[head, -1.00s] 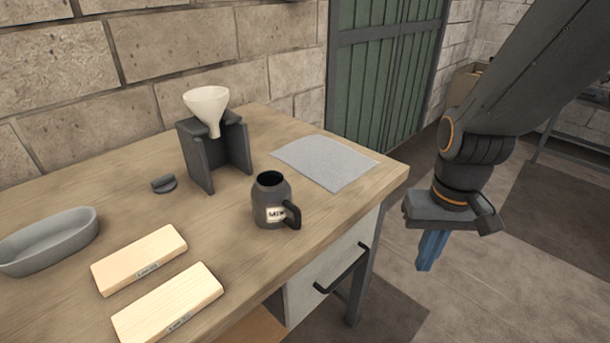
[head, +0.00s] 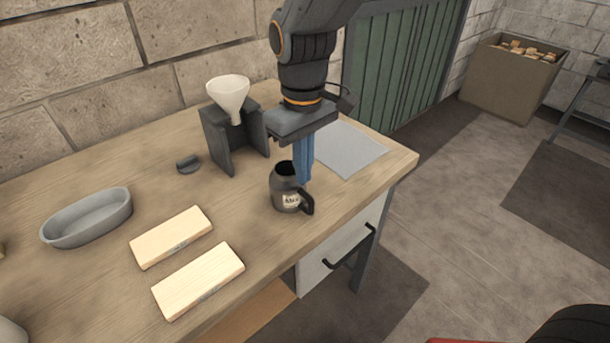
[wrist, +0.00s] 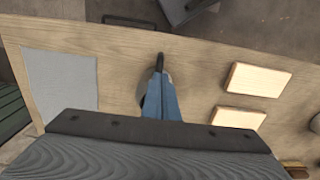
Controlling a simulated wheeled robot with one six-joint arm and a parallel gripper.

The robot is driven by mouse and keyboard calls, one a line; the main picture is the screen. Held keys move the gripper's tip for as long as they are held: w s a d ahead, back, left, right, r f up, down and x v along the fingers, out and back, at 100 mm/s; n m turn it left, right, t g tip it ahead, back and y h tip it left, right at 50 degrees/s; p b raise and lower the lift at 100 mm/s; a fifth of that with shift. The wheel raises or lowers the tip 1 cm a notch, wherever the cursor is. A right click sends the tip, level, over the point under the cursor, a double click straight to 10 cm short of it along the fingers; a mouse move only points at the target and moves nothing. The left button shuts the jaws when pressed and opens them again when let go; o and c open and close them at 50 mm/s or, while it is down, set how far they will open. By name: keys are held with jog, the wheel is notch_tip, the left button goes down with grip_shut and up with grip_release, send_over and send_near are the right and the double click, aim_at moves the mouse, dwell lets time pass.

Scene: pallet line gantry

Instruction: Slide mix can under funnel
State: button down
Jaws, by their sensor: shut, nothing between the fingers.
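The white funnel (head: 228,96) sits in a dark stand (head: 219,139) behind and left of the can. The space under the funnel is empty. My gripper (head: 304,182) points down with its blue fingers shut and empty, overlapping the can's right rim in the head view; I cannot tell if they touch. In the wrist view the fingers (wrist: 160,104) hide most of the can, and its handle (wrist: 159,62) shows beyond them.
A grey mat (head: 348,149) lies right of the can. Two pale wooden blocks (head: 171,237) (head: 198,280), a grey oval tray (head: 87,218) and a small dark piece (head: 188,164) lie to the left. The bench between can and stand is clear.

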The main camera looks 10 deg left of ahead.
aim_at(294, 190)
notch_tip(294, 190, down, 9)
jog(key=shift+r+p, duration=0.15)
jog(key=shift+p, duration=0.65)
